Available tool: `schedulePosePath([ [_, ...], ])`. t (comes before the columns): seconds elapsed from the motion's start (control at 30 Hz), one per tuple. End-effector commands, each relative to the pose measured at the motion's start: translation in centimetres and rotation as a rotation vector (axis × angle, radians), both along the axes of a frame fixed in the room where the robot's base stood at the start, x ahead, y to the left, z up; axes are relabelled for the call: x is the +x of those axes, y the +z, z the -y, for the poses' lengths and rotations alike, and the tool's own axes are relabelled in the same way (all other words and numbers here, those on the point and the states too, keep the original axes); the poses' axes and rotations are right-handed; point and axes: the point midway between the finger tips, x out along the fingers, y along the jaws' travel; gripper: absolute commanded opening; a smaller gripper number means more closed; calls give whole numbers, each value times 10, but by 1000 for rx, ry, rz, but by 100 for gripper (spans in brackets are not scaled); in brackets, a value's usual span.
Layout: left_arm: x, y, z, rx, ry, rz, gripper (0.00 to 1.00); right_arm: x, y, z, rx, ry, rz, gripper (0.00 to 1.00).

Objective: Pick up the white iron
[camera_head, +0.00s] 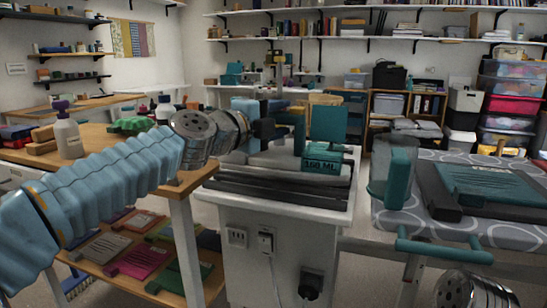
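My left arm reaches in from the left, and its dark gripper (281,127) is above the white cabinet (268,222). Around it are teal parts and a teal block (325,158) marked "150 ML", with an upright teal panel (328,122) behind. These could belong to an iron, but I cannot make out a clearly white iron. The gripper overlaps the teal parts, and I cannot tell whether it touches them or how far its fingers are apart.
A dark grey slab (275,190) lies on the cabinet. At right, a patterned ironing board (400,219) carries a teal-covered flat item (490,185) and an upright grey-teal thing (396,172). A wooden table (98,153) at left holds a white pump bottle (68,136).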

Motion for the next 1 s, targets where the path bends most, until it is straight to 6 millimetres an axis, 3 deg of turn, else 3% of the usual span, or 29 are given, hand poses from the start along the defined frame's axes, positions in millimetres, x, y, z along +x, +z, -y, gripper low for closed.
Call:
schedulePosePath([
  [0.03, 0, 0, 0, 0, 0, 0, 41, 0, 0, 0, 0, 0, 0, 0],
  [0.3, 0, 0, 0, 1, 0, -1, 0, 0, 0, 0, 0, 0, 0, 0],
  [0.73, -1, 6, 0, -2, 1, 6, 0, 0, 2, 0, 0, 0, 0, 0],
  [1.0, -1, 25, -1, -3, 2, 7, 0, -1, 11, -3, 4, 4, -2, 0],
])
